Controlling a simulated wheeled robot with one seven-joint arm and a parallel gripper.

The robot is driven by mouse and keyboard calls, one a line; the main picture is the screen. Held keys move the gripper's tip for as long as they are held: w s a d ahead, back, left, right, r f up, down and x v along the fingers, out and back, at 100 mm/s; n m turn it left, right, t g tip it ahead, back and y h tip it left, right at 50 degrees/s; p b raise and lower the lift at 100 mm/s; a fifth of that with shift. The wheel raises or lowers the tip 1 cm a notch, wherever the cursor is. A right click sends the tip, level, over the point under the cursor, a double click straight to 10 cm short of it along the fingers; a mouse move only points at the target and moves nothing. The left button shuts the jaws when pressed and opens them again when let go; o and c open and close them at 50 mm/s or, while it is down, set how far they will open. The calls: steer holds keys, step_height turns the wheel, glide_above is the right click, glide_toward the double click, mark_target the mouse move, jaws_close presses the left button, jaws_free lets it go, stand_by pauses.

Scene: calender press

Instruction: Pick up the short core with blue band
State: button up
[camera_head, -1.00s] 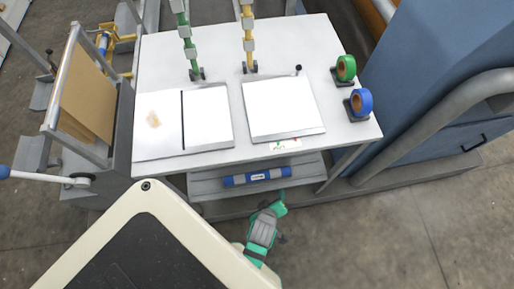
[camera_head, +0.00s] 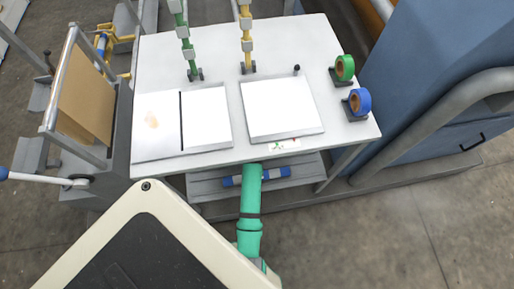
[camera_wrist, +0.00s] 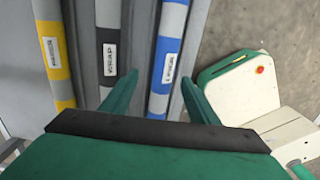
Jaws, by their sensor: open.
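The short core with blue band (camera_wrist: 168,50) is a grey roll with blue bands and a white label. In the wrist view it runs up the picture between the open green fingers of my gripper (camera_wrist: 158,90), apparently beyond the fingertips and not gripped. In the head view the core (camera_head: 283,174) lies on the shelf under the table's front edge. My green arm hides its middle there, and my gripper cannot be made out. A similar core with black bands (camera_wrist: 109,48) lies beside it, left of the left finger. A yellow-banded core (camera_wrist: 53,50) lies further left.
The white table (camera_head: 215,158) overhangs the shelf (camera_head: 212,187). A blue machine housing (camera_head: 430,90) stands at right. The floor in front and right is clear.

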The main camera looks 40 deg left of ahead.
steer(key=shift+s+d+f, duration=0.1)
steer(key=shift+d+f, duration=0.05)
steer(key=shift+f, duration=0.9)
steer(key=shift+s+d+f, duration=0.1)
steer(key=shift+d+f, duration=0.05)
steer(key=shift+f, duration=0.85)
steer(key=shift+d+f, duration=0.15)
steer(key=shift+f, duration=0.9)
steer(key=c, duration=1.2)
